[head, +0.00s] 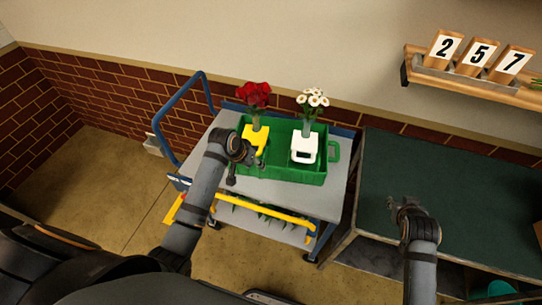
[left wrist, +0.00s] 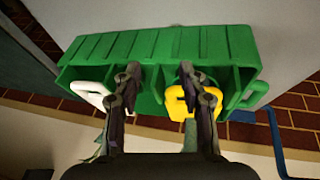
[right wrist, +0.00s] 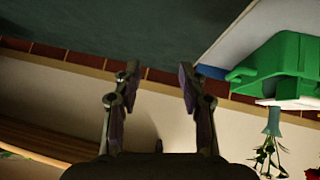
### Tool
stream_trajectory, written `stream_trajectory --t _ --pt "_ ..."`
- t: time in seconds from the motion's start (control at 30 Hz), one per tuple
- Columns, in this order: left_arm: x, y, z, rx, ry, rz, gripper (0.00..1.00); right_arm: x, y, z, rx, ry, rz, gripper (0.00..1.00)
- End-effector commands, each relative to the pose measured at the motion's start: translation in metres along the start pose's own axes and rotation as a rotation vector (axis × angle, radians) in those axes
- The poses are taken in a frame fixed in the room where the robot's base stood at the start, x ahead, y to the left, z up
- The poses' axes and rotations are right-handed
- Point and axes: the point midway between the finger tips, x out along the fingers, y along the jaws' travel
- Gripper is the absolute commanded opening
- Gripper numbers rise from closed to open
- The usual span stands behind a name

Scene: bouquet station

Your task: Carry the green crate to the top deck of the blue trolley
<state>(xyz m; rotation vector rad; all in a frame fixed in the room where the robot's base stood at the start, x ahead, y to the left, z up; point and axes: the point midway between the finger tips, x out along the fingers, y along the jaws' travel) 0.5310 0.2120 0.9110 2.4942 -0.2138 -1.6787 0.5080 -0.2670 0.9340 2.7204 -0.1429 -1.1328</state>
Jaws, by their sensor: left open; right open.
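The green crate (head: 295,176) stands on the grey top deck (head: 334,203) of the blue trolley (head: 165,130). In it are a yellow vase holder (head: 255,138) with red flowers and a white vase holder (head: 304,148) with white flowers. My left gripper (head: 247,172) is open at the crate's front left. In the left wrist view the crate (left wrist: 160,45) lies beyond the open fingers; I cannot tell whether they touch it. My right gripper (head: 406,203) is open and empty above the bench, right of the crate. The right wrist view shows the crate's end (right wrist: 285,62) at right.
A dark green-topped bench (head: 465,205) stands right of the trolley, a small gap between them. The bench top in view is mostly clear. A wall shelf (head: 480,85) with number cards 2, 5 and 7 is at upper right. The floor (head: 90,190) at left is clear.

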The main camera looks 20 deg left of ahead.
Motion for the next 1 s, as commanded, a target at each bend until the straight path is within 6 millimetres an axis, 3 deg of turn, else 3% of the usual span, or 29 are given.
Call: stream_trajectory --t 0.2,0.4,1.0 --pt "0.0 0.0 0.0 0.0 0.0 0.001 0.42 -0.054 0.004 0.002 0.001 0.001 -0.002 0.42" --pt "0.0 0.0 0.0 0.0 0.0 0.001 0.42 -0.082 0.005 0.003 0.003 0.0 -0.003 0.42" --pt "0.0 0.0 0.001 0.0 -0.001 0.0 0.42 -0.088 0.006 0.003 0.004 -0.001 -0.004 0.42"
